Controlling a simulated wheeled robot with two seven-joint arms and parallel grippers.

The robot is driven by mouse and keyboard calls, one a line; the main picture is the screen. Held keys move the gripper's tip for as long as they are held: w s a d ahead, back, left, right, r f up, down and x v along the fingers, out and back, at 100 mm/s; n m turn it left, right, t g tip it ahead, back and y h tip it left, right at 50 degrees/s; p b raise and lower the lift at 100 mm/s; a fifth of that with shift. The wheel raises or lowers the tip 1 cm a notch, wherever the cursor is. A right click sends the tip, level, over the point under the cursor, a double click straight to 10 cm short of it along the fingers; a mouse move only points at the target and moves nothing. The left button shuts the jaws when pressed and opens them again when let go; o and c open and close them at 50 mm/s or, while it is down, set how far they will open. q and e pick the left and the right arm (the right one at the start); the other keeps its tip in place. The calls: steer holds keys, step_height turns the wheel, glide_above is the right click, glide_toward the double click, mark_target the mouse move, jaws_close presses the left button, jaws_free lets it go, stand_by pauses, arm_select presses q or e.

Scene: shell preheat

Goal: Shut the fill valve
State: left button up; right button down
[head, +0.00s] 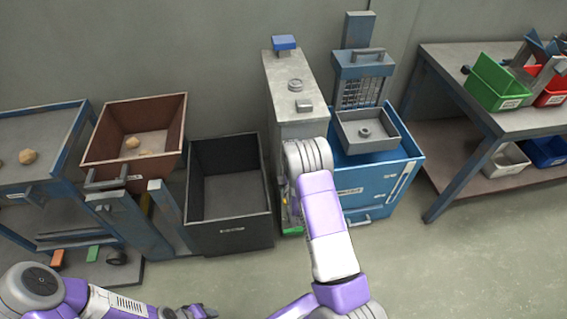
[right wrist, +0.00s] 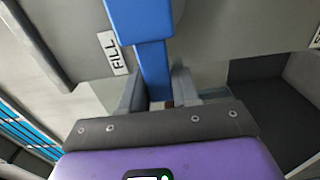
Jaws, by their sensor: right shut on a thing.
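The fill valve's blue lever (right wrist: 143,20) shows in the right wrist view, beside a white label reading FILL (right wrist: 113,53) on a grey panel. My right gripper (right wrist: 156,82) has its two grey fingers on either side of the lever's narrower blue part and is shut on it. In the head view my right arm reaches to the front of the tall grey cabinet (head: 297,88) and hides the lever and the right gripper. My left gripper (head: 192,312) is at the bottom edge of the head view, away from the cabinet; its jaw state is unclear.
A dark open bin (head: 230,221) stands left of the cabinet, and a brown bin (head: 99,156) further left. A blue unit with a grey tray (head: 352,140) stands right of it. A workbench (head: 470,95) with coloured bins is at right. The front floor is clear.

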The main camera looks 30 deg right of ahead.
steer(key=shift+s+d, duration=0.1)
steer(key=shift+d, duration=0.05)
steer(key=c, duration=0.9)
jaws_free()
steer(key=p+v, duration=0.1)
steer(key=v, duration=0.6)
steer(key=shift+s+p, duration=0.3)
steer(key=shift+p, duration=0.05)
steer(key=shift+a+f, duration=0.1)
steer(key=shift+a, duration=0.1)
